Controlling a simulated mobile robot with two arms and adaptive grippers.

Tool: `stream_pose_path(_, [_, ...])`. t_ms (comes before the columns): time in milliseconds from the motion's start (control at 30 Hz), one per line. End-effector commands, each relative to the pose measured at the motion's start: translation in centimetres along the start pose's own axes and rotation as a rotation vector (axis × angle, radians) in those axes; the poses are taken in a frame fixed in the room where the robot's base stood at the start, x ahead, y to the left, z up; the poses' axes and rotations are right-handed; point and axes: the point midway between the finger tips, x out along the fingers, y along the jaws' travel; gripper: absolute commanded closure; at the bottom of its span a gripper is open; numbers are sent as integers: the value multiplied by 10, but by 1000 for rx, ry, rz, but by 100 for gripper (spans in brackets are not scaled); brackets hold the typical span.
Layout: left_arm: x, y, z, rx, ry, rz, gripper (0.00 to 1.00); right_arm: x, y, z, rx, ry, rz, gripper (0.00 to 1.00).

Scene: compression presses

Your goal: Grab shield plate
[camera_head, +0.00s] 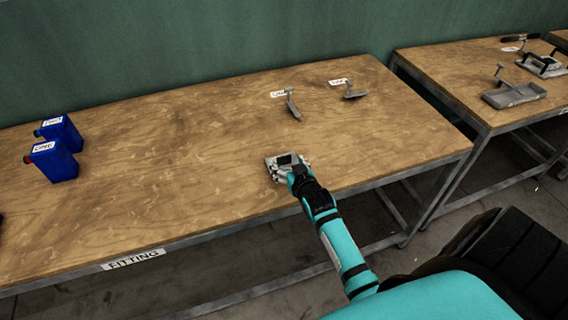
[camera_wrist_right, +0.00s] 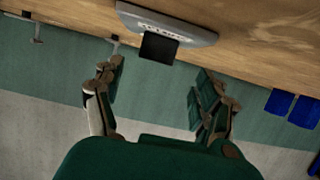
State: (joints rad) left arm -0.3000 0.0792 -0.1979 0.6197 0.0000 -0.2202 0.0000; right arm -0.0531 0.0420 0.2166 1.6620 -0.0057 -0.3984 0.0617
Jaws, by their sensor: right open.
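A grey plate (camera_head: 274,162) with a dark block on top lies on the wooden table near its front edge; it looks like the shield plate. It also shows at the top of the right wrist view (camera_wrist_right: 195,35), with the black block (camera_wrist_right: 158,47) standing out from it. My right gripper (camera_head: 293,172) is at the plate in the head view and hides part of it. In the right wrist view its two fingers (camera_wrist_right: 160,95) are spread wide, with nothing between them. The block lies beyond the fingertips. My left gripper is not in view.
Two blue canisters (camera_head: 60,134) stand on the left of the wooden table (camera_head: 150,190). Two grey metal tools (camera_head: 291,104) (camera_head: 354,90) with white labels lie at the back right. A second table (camera_head: 440,70) to the right holds more metal parts. The table's middle is clear.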

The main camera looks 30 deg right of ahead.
Motion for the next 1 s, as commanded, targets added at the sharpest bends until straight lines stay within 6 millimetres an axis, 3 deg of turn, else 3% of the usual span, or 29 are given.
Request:
stream_pose_path(300, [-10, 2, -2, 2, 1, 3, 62, 40, 6, 1, 0, -1, 0, 27])
stream_pose_path(633, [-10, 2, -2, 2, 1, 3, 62, 46, 6, 2, 0, 0, 0, 27])
stream_pose_path(1000, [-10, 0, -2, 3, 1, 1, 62, 46, 6, 2, 0, -1, 0, 75])
